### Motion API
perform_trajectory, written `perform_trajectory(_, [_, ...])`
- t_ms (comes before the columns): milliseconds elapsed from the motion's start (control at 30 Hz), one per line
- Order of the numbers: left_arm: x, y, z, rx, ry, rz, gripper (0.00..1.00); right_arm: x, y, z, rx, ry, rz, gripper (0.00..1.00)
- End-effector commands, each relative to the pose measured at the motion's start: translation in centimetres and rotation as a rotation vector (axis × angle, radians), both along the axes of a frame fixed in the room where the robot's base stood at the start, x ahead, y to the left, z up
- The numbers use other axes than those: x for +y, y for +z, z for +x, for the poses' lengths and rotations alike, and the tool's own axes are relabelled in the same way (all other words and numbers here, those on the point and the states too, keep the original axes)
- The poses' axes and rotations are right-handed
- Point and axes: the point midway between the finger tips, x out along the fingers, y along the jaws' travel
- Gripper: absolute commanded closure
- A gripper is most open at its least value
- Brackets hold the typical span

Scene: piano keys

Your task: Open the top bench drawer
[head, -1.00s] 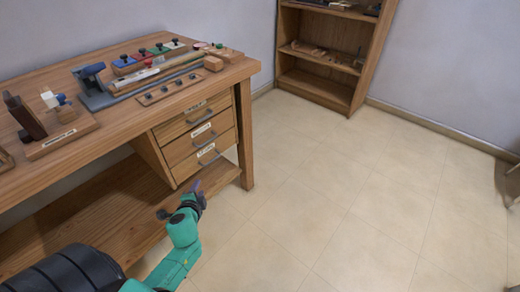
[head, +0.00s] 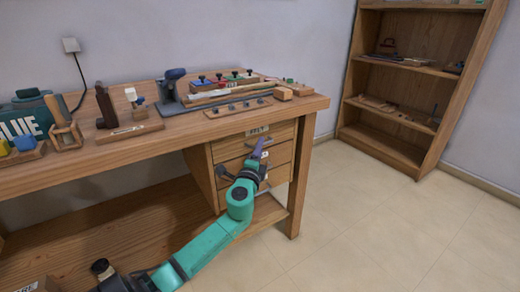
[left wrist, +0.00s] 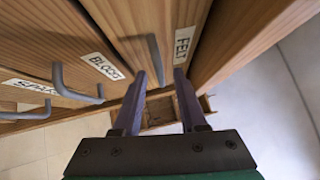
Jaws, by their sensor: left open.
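The wooden bench (head: 110,157) has a stack of drawers under its right end. The top drawer (head: 228,148) carries a FELT label and looks shut, flush with the others. In the left wrist view, the top drawer's grey bar handle (left wrist: 155,60) stands beside the FELT label (left wrist: 184,44). My left gripper (head: 259,148) is in front of the drawers and hides that handle in the head view. Contact cannot be told. My right gripper is not in view.
Lower drawers with grey handles (left wrist: 75,88) sit below the top one. Tools and blocks, including a blue-handled tool (head: 172,88), stand on the bench top. A bookcase (head: 400,90) stands at the back right. The floor (head: 385,225) right of the bench is clear.

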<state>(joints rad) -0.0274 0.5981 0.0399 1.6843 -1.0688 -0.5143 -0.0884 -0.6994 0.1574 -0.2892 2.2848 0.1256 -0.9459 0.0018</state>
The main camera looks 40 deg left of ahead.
Motion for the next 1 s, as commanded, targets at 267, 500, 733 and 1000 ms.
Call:
perform_trajectory(267, [0.35,0.10,0.59,-0.001,0.001,-0.001,0.58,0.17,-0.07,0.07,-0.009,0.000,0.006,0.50])
perform_trajectory(500, [0.32,0.08,0.57,0.000,0.000,-0.001,1.00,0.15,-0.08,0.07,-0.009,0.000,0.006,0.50])
perform_trajectory(733, [0.31,0.04,0.56,0.000,0.000,-0.001,1.00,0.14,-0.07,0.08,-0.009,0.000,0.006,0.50])
perform_trajectory(1000, [0.30,0.02,0.56,0.000,0.000,-0.001,1.00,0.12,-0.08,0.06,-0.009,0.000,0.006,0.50])
